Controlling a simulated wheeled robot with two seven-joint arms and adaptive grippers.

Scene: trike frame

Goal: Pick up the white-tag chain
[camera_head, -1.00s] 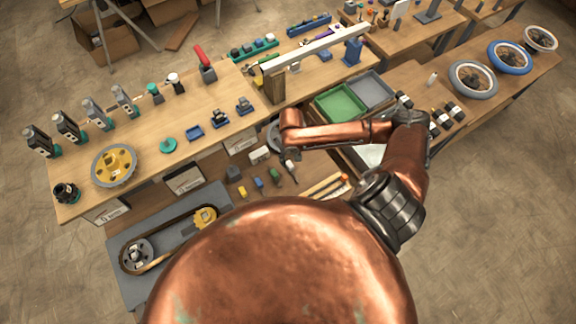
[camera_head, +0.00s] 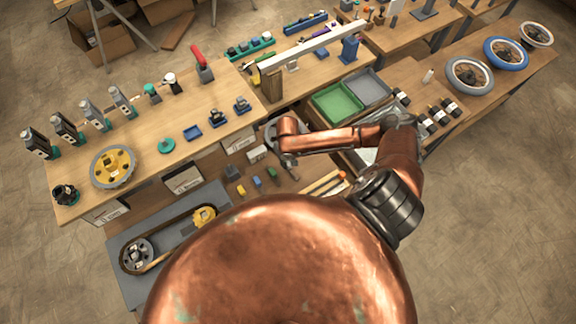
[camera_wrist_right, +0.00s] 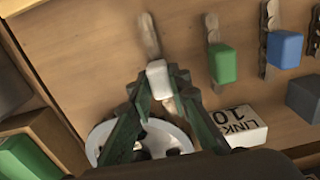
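The white tag (camera_wrist_right: 158,80) of the white-tag chain shows in the right wrist view, with its chain (camera_wrist_right: 148,36) lying away from it across the wooden surface. My right gripper (camera_wrist_right: 159,82) has its two dark green fingers on either side of the white tag. The fingers look open, very near the tag's sides; firm contact cannot be made out. In the head view my right gripper (camera_head: 288,157) is small and dark below the copper wrist, over the lower shelf. The white tag is hard to make out there. My left gripper is not in view.
Beside the white tag lie a green-tag chain (camera_wrist_right: 222,63) and a blue-tag chain (camera_wrist_right: 285,49). A grey block (camera_wrist_right: 304,97) and a white LINK 10 box (camera_wrist_right: 236,124) are right of the gripper. A pale round disc (camera_wrist_right: 172,140) lies beneath the fingers.

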